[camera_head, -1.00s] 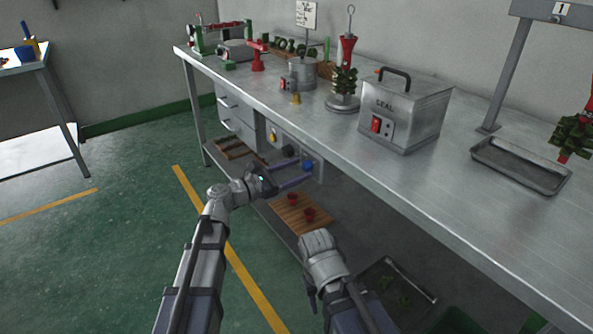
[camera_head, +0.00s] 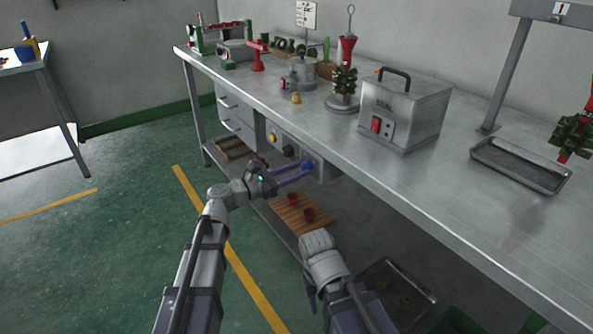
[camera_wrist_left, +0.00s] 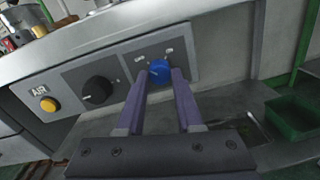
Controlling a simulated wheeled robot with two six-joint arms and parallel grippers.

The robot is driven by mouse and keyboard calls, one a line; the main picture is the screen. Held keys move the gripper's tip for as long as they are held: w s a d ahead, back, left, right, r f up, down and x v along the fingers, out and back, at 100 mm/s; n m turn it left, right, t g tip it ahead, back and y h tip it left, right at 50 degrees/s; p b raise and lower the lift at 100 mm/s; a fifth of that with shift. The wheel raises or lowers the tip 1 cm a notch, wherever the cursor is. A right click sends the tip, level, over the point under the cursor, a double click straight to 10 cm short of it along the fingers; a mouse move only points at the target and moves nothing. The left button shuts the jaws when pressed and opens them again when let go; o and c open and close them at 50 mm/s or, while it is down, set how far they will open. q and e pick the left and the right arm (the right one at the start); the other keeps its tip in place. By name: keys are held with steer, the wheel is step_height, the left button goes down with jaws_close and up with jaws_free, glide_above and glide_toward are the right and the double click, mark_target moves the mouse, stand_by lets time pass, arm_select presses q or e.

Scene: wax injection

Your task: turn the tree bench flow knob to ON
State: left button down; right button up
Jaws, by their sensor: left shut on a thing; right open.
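The blue flow knob (camera_head: 307,166) is on the grey panel under the bench's front edge. It also shows in the left wrist view (camera_wrist_left: 159,71), with small, hardly legible labels above it to the left and right. I cannot tell which label it points to. My left gripper (camera_head: 302,167) reaches it from the front. In the left wrist view its two purple fingers (camera_wrist_left: 161,78) are on either side of the knob, shut on it. My right gripper (camera_head: 311,290) is low in front of the bench, away from the panel, open; its fingers are mostly hidden by its wrist.
Left of the blue knob are a black knob (camera_wrist_left: 97,90) and a yellow button (camera_wrist_left: 48,104) marked AIR. The steel bench top (camera_head: 450,200) overhangs the panel. Below is a shelf with a wooden board (camera_head: 290,222) and red cups. Green floor is clear to the left.

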arm_select(q)
steer(key=shift+m, duration=0.3)
steer(key=m, duration=0.3)
steer(key=shift+m, duration=0.4)
steer(key=m+p, duration=0.1)
steer(key=m, duration=0.7)
steer(key=shift+m+y, duration=0.3)
steer(key=shift+m, duration=0.1)
steer(key=shift+s+m, duration=0.1)
steer(key=shift+m, duration=2)
steer(key=c, duration=0.6)
jaws_free()
steer(key=shift+o, duration=0.2)
steer(key=shift+r, duration=0.1)
